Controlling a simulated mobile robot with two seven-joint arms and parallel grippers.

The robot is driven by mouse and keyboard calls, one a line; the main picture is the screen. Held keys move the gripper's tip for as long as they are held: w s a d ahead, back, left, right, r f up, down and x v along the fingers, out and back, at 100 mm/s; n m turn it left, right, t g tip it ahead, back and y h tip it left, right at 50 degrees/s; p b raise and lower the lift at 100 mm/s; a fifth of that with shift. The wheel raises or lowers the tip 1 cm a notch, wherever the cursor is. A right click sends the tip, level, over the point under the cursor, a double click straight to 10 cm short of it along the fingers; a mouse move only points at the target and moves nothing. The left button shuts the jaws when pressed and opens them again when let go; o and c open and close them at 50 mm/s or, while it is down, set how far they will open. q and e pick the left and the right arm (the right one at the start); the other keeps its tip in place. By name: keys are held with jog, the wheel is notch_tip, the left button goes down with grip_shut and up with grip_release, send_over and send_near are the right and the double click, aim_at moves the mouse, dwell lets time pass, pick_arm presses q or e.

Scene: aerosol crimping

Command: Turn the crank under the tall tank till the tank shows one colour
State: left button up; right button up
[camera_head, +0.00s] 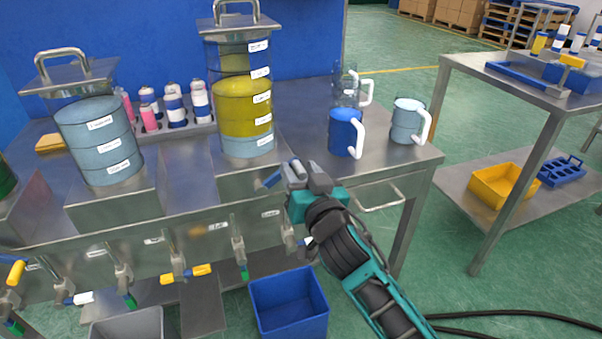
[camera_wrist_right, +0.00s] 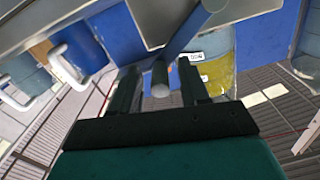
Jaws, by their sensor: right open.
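The tall tank (camera_head: 244,108) stands on a steel block at the back of the bench. The crank (camera_head: 271,181) shows as a small blue piece at the block's front, beside my right gripper (camera_head: 303,174). In the right wrist view the crank's blue-grey arm (camera_wrist_right: 196,28) crosses near the fingers, and a round grip (camera_wrist_right: 160,80) lies between the two open fingers of my right gripper (camera_wrist_right: 160,90). Contact cannot be told. My left gripper is not in view.
A shorter tank (camera_head: 100,140) stands to the left, with a rack of bottles (camera_head: 200,102) behind. A blue mug (camera_head: 345,130) and a pale mug (camera_head: 407,120) stand on the right. Taps with coloured handles (camera_head: 200,270) line the bench front. A blue bin (camera_head: 288,300) sits below.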

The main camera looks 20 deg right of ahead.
jog(key=shift+c, duration=0.3)
grip_shut()
jog(key=shift+d, duration=0.1)
dwell(0.4)
